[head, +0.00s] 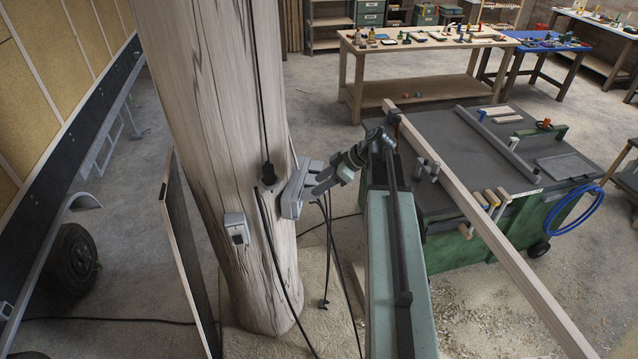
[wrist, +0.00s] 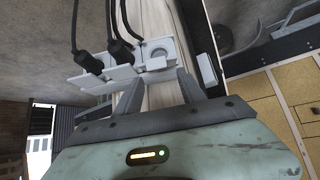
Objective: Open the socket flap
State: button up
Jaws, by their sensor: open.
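A pale grey socket unit (wrist: 165,46) is on the wooden post in the wrist view. Its right part shows a round socket face; whether a flap covers it is hard to tell. Black plugs (wrist: 122,50) with cables sit in the parts to the left, beside pale plates that stick out. My gripper (wrist: 160,88) is open, its two grey fingers apart and close to the unit's near edge. I cannot tell whether they touch it. In the head view my gripper (head: 298,190) is at the right side of the post, and partly hides that place.
The thick wooden post (head: 225,120) carries another small grey box (head: 236,228) and a black plug (head: 268,174). Black cables (head: 277,265) hang down it. A framed panel (head: 187,245) stands left. A green workbench (head: 470,240) with a long timber (head: 490,225) stands right.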

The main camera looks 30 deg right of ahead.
jog(key=s+d+r+p, duration=0.3)
jog(key=s+d, duration=0.6)
jog(key=d, duration=0.3)
jog(key=shift+s+d+r+p, duration=0.15)
jog(key=shift+d+r+p, duration=0.05)
jog(key=shift+r+p, duration=0.1)
